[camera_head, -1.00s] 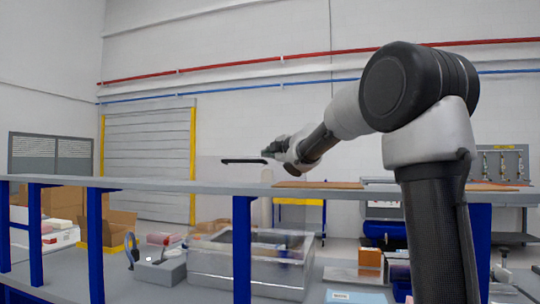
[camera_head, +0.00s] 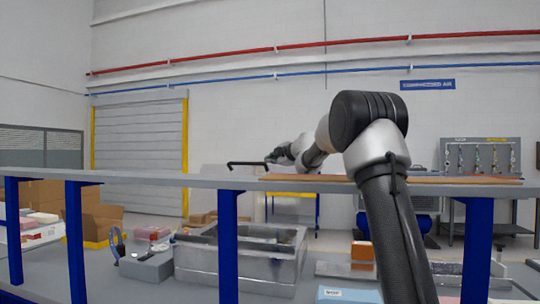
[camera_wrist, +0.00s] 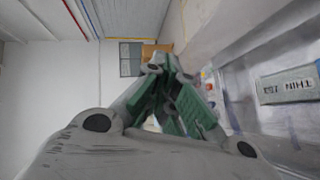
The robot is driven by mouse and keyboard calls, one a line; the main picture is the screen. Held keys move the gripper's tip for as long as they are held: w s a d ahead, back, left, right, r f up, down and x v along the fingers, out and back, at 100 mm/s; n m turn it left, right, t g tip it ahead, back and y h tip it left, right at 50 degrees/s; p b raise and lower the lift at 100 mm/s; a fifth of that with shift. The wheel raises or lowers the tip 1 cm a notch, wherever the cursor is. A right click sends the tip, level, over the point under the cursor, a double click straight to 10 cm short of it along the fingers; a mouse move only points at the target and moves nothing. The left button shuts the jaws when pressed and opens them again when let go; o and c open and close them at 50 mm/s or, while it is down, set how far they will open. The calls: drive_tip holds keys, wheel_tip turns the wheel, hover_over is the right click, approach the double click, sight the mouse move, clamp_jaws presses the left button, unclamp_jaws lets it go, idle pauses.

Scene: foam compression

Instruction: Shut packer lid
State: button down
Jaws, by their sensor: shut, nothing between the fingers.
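The packer is a grey metal box (camera_head: 235,276) with an open top on the bench, seen behind the shelf rail. My gripper (camera_head: 272,158) is at the right end of the handle; contact cannot be told. In the wrist view my gripper (camera_wrist: 168,70) has green fingers drawn together with nothing between them. A clear panel edge and a grey label plate (camera_wrist: 289,85) lie to its right.
A shelf rail (camera_head: 130,180) on blue posts (camera_head: 228,245) crosses in front of the packer. A grey block (camera_head: 147,267) stands to its left, an orange box (camera_head: 362,253) to its right. Cardboard boxes (camera_head: 97,217) are at far left.

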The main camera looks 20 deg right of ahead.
sight(275, 166)
drive_tip(key=shift+w+d+f, duration=0.6)
drive_tip(key=shift+w+f, duration=0.15)
drive_tip(key=shift+w, duration=0.05)
drive_tip(key=shift+w+d+f, duration=0.6)
drive_tip(key=shift+w+f, duration=0.15)
drive_tip(key=shift+w, duration=0.05)
